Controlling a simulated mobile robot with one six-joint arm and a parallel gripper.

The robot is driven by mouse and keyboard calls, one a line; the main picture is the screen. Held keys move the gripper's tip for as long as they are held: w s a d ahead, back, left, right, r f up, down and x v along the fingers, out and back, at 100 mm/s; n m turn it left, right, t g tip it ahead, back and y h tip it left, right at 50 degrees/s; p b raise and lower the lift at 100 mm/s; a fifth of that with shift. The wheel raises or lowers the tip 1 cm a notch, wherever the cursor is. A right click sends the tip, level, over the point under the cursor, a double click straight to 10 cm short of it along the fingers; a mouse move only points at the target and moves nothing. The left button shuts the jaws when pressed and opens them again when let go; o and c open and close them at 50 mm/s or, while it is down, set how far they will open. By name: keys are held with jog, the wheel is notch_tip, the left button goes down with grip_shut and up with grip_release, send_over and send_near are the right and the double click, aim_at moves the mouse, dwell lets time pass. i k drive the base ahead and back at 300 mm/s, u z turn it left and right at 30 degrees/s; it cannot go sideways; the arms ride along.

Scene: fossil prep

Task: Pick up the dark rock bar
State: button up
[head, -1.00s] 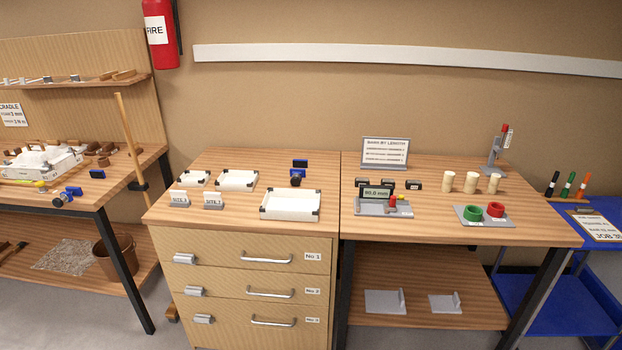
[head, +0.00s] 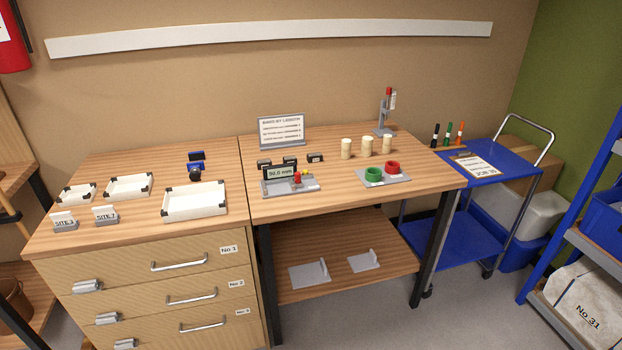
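I cannot pick out a dark rock bar for certain in the head view. Several small dark blocks with pale marks stand behind the measuring device (head: 278,187) on the right worktop; one is the block at the right (head: 315,157). My gripper is not in view.
White trays (head: 195,216) and site signs (head: 106,215) stand on the left drawer worktop (head: 150,237). Pale cylinders (head: 367,147), red and green rings (head: 374,174) and a sign (head: 282,130) stand on the right worktop (head: 340,195). A blue cart (head: 508,166) is at right.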

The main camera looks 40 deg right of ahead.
aim_at(316, 157)
jog(key=u, duration=1.6)
jog(key=k, duration=0.1)
jog(key=z, duration=2.85)
jog(key=k, duration=0.9)
jog(key=u, duration=0.2)
jog(key=i, duration=0.65)
jog(key=z, duration=0.05)
